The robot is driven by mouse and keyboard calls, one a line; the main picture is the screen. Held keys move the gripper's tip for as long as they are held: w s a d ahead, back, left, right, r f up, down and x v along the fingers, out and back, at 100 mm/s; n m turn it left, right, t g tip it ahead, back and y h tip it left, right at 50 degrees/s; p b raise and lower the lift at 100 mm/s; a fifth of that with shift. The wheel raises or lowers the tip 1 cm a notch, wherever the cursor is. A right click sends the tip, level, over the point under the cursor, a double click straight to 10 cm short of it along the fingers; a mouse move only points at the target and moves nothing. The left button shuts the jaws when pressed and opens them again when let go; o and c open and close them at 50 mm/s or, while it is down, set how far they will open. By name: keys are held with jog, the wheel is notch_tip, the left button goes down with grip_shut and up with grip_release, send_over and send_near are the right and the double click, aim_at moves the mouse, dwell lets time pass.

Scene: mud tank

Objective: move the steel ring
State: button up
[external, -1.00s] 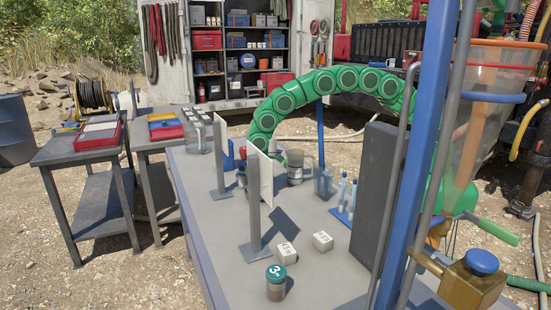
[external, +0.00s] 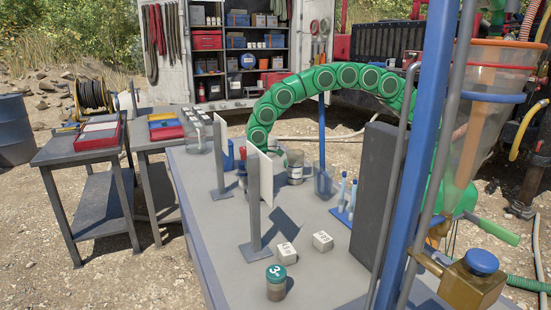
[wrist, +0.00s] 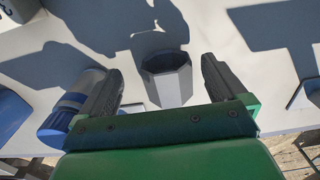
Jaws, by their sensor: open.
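My gripper (wrist: 160,70) is open in the wrist view, its two dark fingers spread wide. A grey faceted hollow piece (wrist: 167,88) with a dark opening stands between the fingers, with a gap on either side. It may be the steel ring, but I cannot tell for certain. In the external view my green segmented arm arches over the bench and down behind a white panel (external: 266,180), so my gripper is mostly hidden there. I see no clear steel ring in that view.
A blue-banded cylinder (wrist: 72,105) lies close outside the left finger. On the grey bench (external: 215,235) stand two pale blocks (external: 322,241), a green-lidded jar (external: 276,283), a second white panel (external: 220,150) and a tall dark slab (external: 372,195). The bench's front left is clear.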

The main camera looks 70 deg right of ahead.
jog(key=r, duration=0.4)
jog(key=a+r, duration=0.1)
jog(key=shift+s+r, duration=0.1)
jog(key=shift+r, duration=0.3)
jog(key=shift+s+d+r, duration=0.1)
jog(key=shift+d+r, duration=0.15)
jog(key=shift+d, duration=0.05)
jog(key=s+d+r+m, duration=0.2)
jog(key=s+d+r, duration=0.65)
jog(key=d, duration=0.45)
jog(key=s+d+r+m, duration=0.2)
jog(key=s+d+r, duration=0.65)
jog(key=d, duration=0.35)
jog(key=s+d+m, duration=0.1)
jog(key=s+d, duration=0.3)
jog(key=s, duration=0.6)
jog(key=s+d+m+g, duration=0.1)
jog(key=s+d, duration=0.3)
jog(key=s, duration=0.6)
jog(key=s+d+m, duration=0.3)
jog(key=s+d, duration=0.2)
jog(key=s, duration=0.6)
jog(key=shift+f+g, duration=0.3)
dwell(0.9)
